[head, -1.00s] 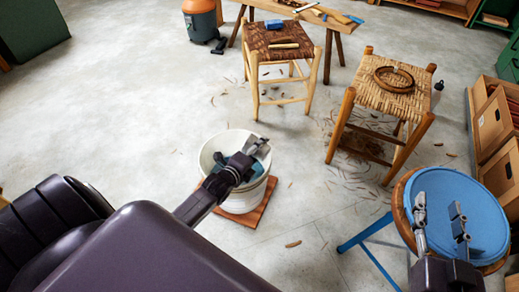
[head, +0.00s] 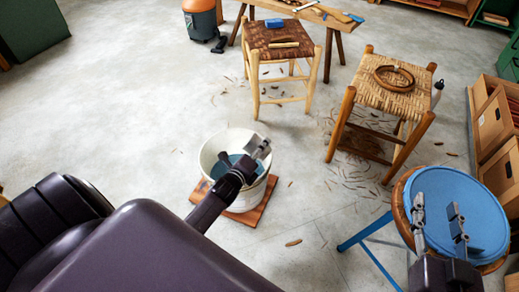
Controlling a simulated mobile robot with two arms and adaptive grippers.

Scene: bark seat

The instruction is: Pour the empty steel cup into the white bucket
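The white bucket (head: 210,147) stands upright on a brown board on the floor, with bluish-green contents partly visible inside. My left gripper (head: 247,153) is over the bucket's mouth, seen from behind. Its silver finger parts show near the bucket's right rim, but I cannot tell whether they are open or shut, or on what. I cannot make out a steel cup; it may be hidden by my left gripper. My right gripper (head: 438,222) is in front of the round blue top (head: 478,202) in the picture. Its fingers are apart with nothing between them.
The brown board (head: 252,215) shows below the bucket. A dark woven stool (head: 272,37) and a light woven stool (head: 372,94) holding a coiled ring (head: 394,79) stand farther back. A workbench (head: 331,22) is behind. The left floor is clear; shavings lie around the stools.

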